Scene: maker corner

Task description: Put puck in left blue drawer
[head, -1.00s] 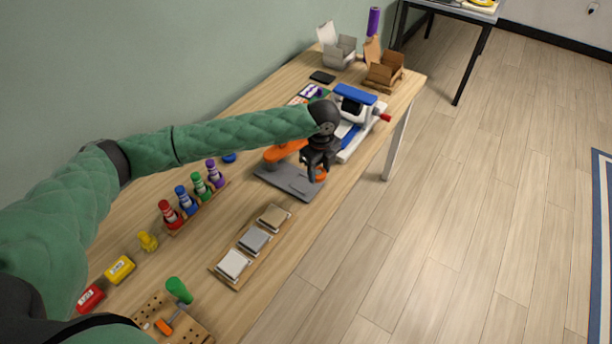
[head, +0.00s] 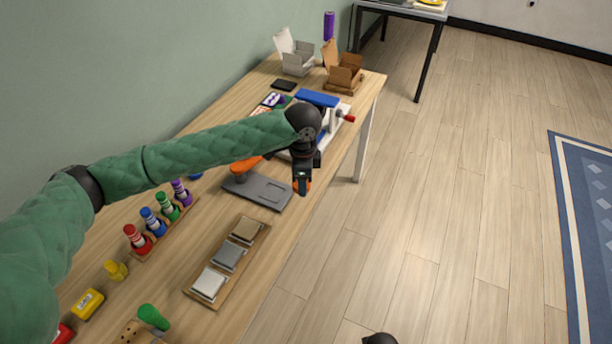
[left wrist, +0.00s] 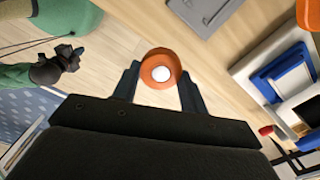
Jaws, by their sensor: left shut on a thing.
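The orange puck (left wrist: 152,70), with a white centre, is between the fingertips of my left gripper (left wrist: 159,82) in the left wrist view. The gripper is shut on it. In the head view my left gripper (head: 302,186) points down at the table's front edge, right of the grey plate (head: 258,190); only a bit of the orange puck (head: 308,185) shows behind the fingers. My right gripper (left wrist: 58,66) shows small at the left of the left wrist view, its jaws too unclear to judge. I see no blue drawer in these frames.
The blue-and-white press (head: 318,98) with a red handle stands behind the gripper. A rack of coloured pegs (head: 165,222) and a board with three square tiles (head: 228,262) are on the wooden table. Open boxes (head: 343,76) stand at the far end. The floor to the right is clear.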

